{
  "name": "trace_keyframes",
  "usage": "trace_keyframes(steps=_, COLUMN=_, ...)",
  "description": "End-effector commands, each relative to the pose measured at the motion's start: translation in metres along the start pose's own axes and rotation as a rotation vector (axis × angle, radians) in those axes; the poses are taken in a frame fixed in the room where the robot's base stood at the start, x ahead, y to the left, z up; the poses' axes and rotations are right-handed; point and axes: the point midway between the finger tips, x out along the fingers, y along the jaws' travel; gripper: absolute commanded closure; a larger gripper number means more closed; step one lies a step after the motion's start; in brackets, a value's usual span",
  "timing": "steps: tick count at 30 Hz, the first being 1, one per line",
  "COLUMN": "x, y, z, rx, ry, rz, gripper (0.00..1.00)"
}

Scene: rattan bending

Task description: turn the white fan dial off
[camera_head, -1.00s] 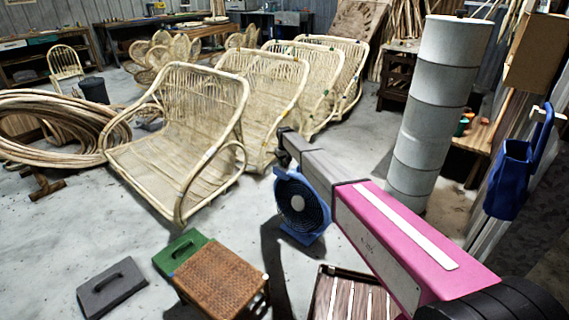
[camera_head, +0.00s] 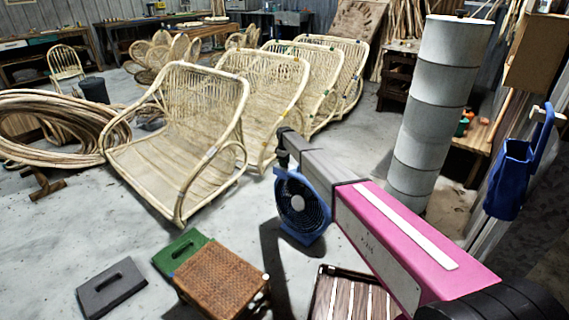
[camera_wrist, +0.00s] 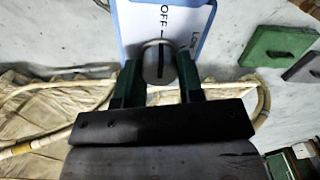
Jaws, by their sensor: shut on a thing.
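The blue fan (camera_head: 303,207) with a dark round grille stands on the floor in the head view. In the wrist view its pale panel (camera_wrist: 137,25) carries the lettering OFF and LO. A dark line on the dial runs up roughly toward the OFF mark. In the head view my gripper (camera_head: 283,160) is at the top of the fan, and the dial is hidden there.
Rattan chair frames (camera_head: 185,120) stand behind and left of the fan. A woven stool (camera_head: 220,280), a slatted wooden piece (camera_head: 350,298) and a grey lidded box (camera_head: 110,288) are in front. A tall grey cylinder (camera_head: 432,110) stands right.

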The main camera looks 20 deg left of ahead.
Motion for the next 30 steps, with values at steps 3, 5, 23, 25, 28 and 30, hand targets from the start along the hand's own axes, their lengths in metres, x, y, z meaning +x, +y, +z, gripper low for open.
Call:
trace_keyframes(steps=3, x=0.0005, y=0.0008, z=0.0018, rx=-0.009, ry=-0.002, rz=0.001, gripper=0.89)
trace_keyframes(steps=5, x=0.0005, y=0.0008, z=0.0018, rx=-0.012, ry=-0.003, rz=0.001, gripper=0.89)
trace_keyframes(steps=23, x=0.0003, y=0.0003, z=0.0010, rx=-0.011, ry=-0.001, rz=0.000, gripper=0.40)
trace_keyframes(steps=25, x=0.0000, y=0.0003, z=0.0008, rx=-0.011, ry=-0.001, rz=0.000, gripper=0.40)
trace_keyframes(steps=28, x=-0.0024, y=0.0002, z=0.0007, rx=-0.011, ry=-0.001, rz=0.000, gripper=0.40)
trace_keyframes(steps=30, x=-0.0064, y=0.0001, z=0.0008, rx=-0.011, ry=-0.001, rz=0.000, gripper=0.40)
